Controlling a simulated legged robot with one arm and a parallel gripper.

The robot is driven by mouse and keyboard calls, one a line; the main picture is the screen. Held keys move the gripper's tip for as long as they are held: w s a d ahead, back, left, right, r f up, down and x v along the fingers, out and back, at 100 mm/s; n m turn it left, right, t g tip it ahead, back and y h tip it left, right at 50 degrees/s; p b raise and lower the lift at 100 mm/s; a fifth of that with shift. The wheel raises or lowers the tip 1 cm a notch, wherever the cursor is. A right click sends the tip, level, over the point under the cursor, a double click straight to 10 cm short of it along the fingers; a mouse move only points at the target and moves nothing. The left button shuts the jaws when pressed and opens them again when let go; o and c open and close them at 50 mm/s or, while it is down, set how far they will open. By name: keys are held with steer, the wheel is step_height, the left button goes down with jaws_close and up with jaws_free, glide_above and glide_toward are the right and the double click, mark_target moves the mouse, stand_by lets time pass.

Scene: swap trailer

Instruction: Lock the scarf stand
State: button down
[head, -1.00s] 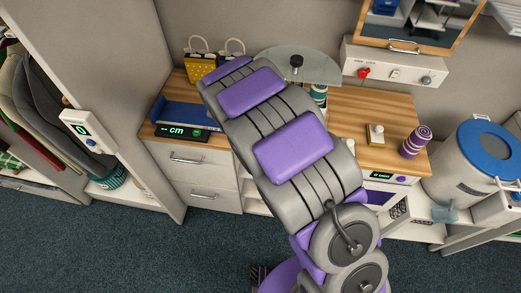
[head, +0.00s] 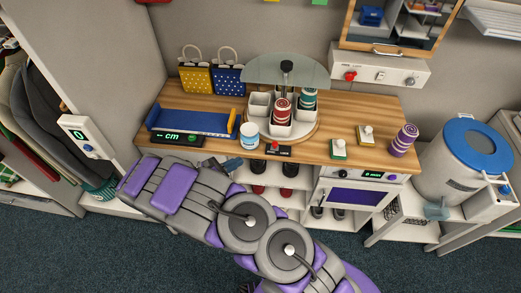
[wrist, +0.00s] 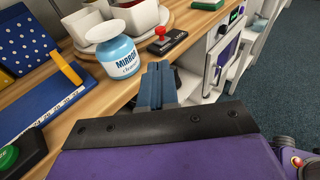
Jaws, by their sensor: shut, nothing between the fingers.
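The scarf stand looks to be the round turntable (head: 308,133) with white cups, a dark post and a glass top (head: 285,70). Its cups hold a red striped roll (head: 282,108) and a teal striped roll (head: 307,100). At its front edge is a small black base with a red knob (head: 279,150). This red knob also shows in the wrist view (wrist: 160,33), beyond my fingers. My gripper (head: 235,164) is shut and empty at the counter's front edge, left of the red knob and apart from it. Its fingers show in the wrist view (wrist: 158,72).
A mirror cleaner jar (head: 250,134) stands close left of the red knob, near my fingers. Knobs on green (head: 338,150) and yellow (head: 367,135) bases and a purple roll (head: 404,140) stand to the right. A blue measuring tray (head: 195,121) lies left. Shelves are below.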

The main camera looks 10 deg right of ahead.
steer(key=shift+d, duration=0.15)
steer(key=b, duration=0.3)
glide_toward(276, 150)
steer(key=w+d, duration=0.2)
steer(key=w+d+r, duration=0.1)
steer(key=w+d, duration=0.1)
steer(key=shift+d, duration=0.35)
steer(key=shift+s, duration=0.1)
steer(key=shift+s+d, duration=0.3)
steer(key=shift+d, duration=0.55)
steer(key=shift+s+d, duration=0.25)
steer(key=shift+d, duration=0.55)
steer(key=shift+f, duration=0.1)
